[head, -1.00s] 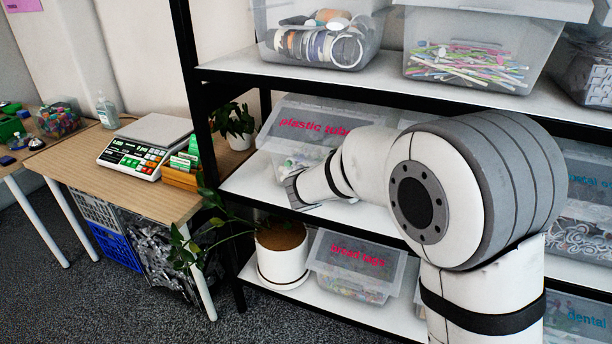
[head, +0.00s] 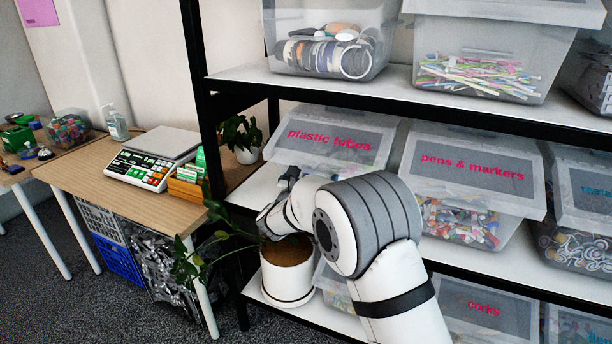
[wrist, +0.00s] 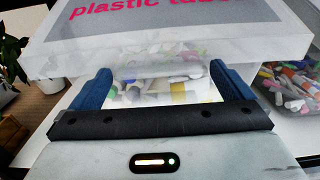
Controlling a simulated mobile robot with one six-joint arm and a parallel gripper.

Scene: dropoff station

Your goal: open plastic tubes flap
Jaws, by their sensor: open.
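The plastic tubes bin (head: 384,150) is a clear box on the middle shelf, its slanted grey flap (head: 330,139) lettered in pink. In the head view my arm hides much of the bin's lower front. In the wrist view the flap (wrist: 170,38) hangs down across the top, with small tubes and caps (wrist: 160,88) visible below its edge. My gripper (wrist: 163,76) is open, its two blue fingers spread at the flap's lower edge in the picture. Whether they touch it I cannot tell. In the head view my gripper (head: 283,180) is partly hidden in front of the bin.
The pens & markers bin (head: 470,175) stands right of it. The shelf above (head: 330,88) holds more bins. A potted plant (head: 287,275) is low at the shelf's left, below my gripper. A table with a scale (head: 150,158) stands left of the black post (head: 205,110).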

